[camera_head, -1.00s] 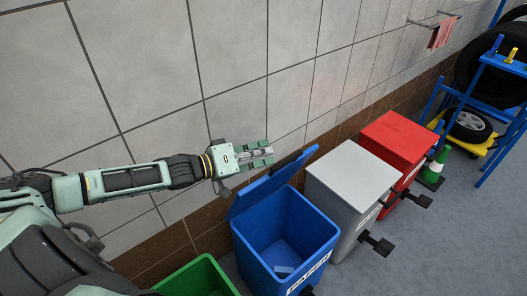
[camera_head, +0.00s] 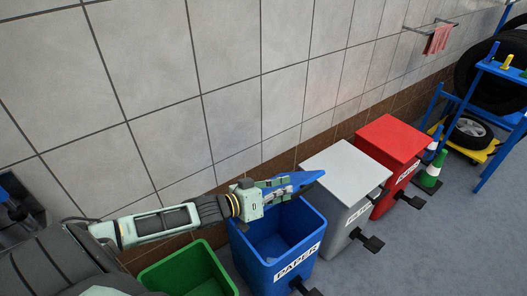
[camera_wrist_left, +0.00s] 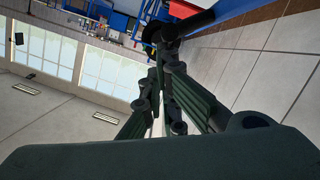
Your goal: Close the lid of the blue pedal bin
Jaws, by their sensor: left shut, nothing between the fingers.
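The blue pedal bin (camera_head: 310,240) labelled PAPER stands against the wall with its inside showing. Its blue lid (camera_head: 312,180) is open, raised over the back of the bin and leaning forward. My left gripper (camera_head: 290,186) is at the lid, its shut, empty fingers overlapping the lid's left part in the head view. Whether they touch it I cannot tell. The wrist view shows the dark fingers (camera_wrist_left: 165,90) close together and a blue edge, likely the lid (camera_wrist_left: 215,14), just beyond. My right gripper is not in view.
An open green bin (camera_head: 190,272) stands left of the blue one. A grey bin (camera_head: 342,170) and a red bin (camera_head: 393,142), both with lids down, stand to the right. Black pedals (camera_head: 373,243) stick out in front. The tiled wall is close behind.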

